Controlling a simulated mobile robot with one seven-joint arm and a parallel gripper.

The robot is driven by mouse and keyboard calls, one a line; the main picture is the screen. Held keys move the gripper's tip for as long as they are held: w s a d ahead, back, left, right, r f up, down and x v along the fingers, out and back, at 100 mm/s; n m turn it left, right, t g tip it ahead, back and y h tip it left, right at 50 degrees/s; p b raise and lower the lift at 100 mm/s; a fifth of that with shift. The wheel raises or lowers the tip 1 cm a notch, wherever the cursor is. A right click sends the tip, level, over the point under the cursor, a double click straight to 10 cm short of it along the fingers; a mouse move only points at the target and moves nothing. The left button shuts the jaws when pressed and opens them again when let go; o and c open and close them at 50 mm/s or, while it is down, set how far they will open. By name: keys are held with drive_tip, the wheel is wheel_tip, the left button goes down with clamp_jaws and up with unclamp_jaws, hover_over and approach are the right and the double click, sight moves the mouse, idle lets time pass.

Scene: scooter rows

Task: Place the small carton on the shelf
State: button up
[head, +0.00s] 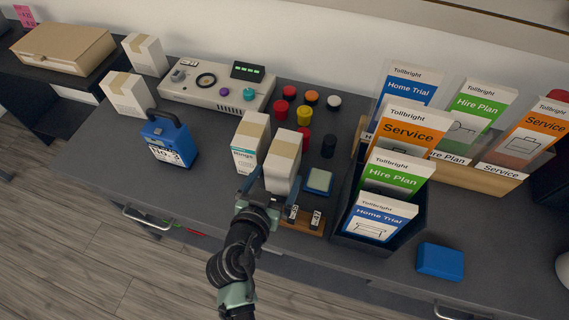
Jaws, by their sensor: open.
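Several small white cartons with tan tape stand on the dark counter (205,185). One plain carton (281,168) stands directly in front of my gripper (272,182). My gripper is open, with its fingers at the carton's lower near end; I cannot tell whether they touch it. A second carton (250,143), with a printed label, stands close to its left. Two more cartons stand at the back left, one nearer (127,94) and one farther (146,55). A dark open shelf unit (45,118) stands at the far left. I cannot tell which carton or shelf the task means.
A blue padlock-like block (168,141) stands left of my gripper. A control box (216,90) and several coloured caps (304,115) lie behind. A leaflet rack (427,205) is close on the right. A blue box (440,261) lies front right. The front left counter is clear.

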drive_tip(key=shift+x, duration=3.8)
drive_tip(key=shift+a, duration=0.1)
clamp_jaws()
